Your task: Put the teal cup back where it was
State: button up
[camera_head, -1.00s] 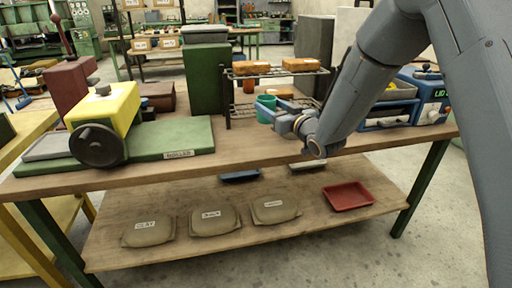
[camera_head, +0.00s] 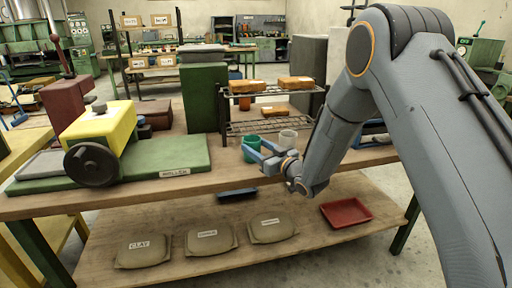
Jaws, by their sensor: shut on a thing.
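The teal cup (camera_head: 251,146) is upright between the fingers of my gripper (camera_head: 256,151), at the front of the wire rack (camera_head: 268,126) on the workbench. My gripper is shut on it. A pale grey cup (camera_head: 288,138) stands just right of the teal cup, by the rack.
Brown blocks (camera_head: 246,86) lie on the rack's top shelf, with an orange object (camera_head: 245,103) below. A green roller machine base (camera_head: 180,157) is at left, a tall green block (camera_head: 205,98) behind. The lower shelf holds clay bags (camera_head: 208,240) and a red tray (camera_head: 346,212).

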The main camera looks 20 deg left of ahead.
jog(key=shift+f, duration=0.1)
jog(key=o, duration=1.1)
jog(key=shift+r, duration=0.2)
jog(key=b+v, duration=0.1)
jog(key=v, duration=1.1)
jog(key=shift+w+d, duration=0.1)
